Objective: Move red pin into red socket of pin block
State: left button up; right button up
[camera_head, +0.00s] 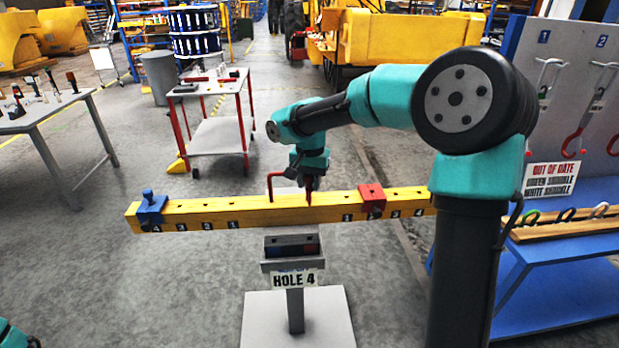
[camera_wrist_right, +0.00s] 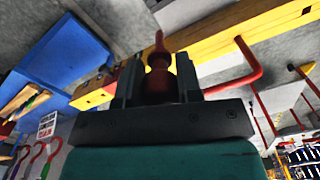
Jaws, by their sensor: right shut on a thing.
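My right gripper (camera_head: 309,180) is above the middle of a yellow numbered beam, pointing down. It is shut on a red pin (camera_head: 309,190), which hangs down in front of the beam. In the right wrist view the red pin (camera_wrist_right: 158,78) sits between the two dark fingers, its thin tip pointing away from the gripper. I cannot tell whether the tip touches the beam. A dark box with a blue and a red part (camera_head: 292,246), perhaps the pin block, stands below on a post. My left gripper is out of view.
The yellow beam (camera_head: 250,208) carries a blue block (camera_head: 151,209) at left and a red block (camera_head: 371,198) at right. A bent red rod (camera_head: 270,186) rises close left of my gripper, also in the wrist view (camera_wrist_right: 240,75). A "HOLE 4" sign (camera_head: 294,280) hangs below the box.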

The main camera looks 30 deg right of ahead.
jog(key=shift+f, duration=9.05)
jog(key=o, duration=1)
notch_tip(320, 180, up, 17)
jog(key=shift+s+r, duration=0.1)
jog(key=shift+r, duration=0.1)
